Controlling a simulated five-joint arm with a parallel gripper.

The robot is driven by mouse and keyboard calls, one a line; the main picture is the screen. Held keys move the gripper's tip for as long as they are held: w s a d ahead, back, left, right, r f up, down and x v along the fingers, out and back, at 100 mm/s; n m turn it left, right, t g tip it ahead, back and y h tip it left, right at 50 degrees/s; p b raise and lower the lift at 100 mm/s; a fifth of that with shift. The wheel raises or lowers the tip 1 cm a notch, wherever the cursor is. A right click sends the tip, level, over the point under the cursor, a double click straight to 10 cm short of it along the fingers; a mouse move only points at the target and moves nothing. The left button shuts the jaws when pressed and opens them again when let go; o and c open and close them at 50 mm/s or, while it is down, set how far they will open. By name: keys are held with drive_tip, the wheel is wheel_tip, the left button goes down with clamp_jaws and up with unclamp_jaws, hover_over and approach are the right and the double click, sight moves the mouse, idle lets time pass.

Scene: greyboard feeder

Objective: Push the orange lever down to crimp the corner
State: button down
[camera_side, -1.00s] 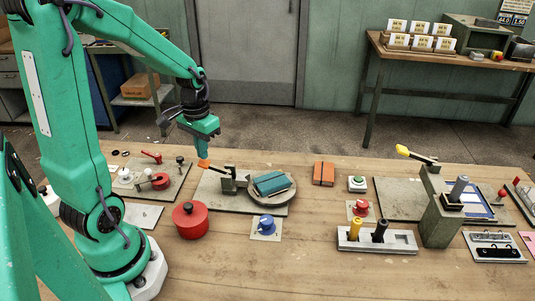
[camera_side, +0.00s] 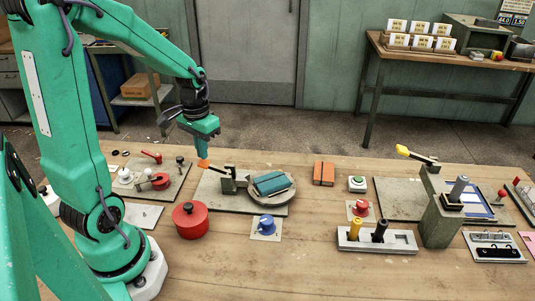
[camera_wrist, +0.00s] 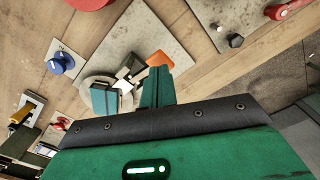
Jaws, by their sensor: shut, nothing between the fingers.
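The orange lever tip (camera_side: 203,164) sits at the left end of a dark lever arm (camera_side: 219,170), which runs to a small dark post on a grey plate. My gripper (camera_side: 202,153) is shut and empty, pointing down with its fingertips right at the top of the orange tip; I cannot tell if they touch. In the wrist view the orange tip (camera_wrist: 160,59) shows just beyond my gripper fingers (camera_wrist: 157,82). A teal block (camera_side: 271,183) lies on a round grey turntable (camera_side: 285,197) beside the post. The corner at the crimping post is too small to make out.
A red round pot (camera_side: 190,220) and a blue knob (camera_side: 266,225) stand in front of the plate. A plate with red parts (camera_side: 165,182) lies to the left. Bare table lies in front.

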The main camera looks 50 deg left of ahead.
sight(204, 162)
drive_tip(key=shift+f, duration=0.45)
idle(0.5)
drive_tip(key=shift+f, duration=2.2)
drive_tip(key=shift+r, duration=5.05)
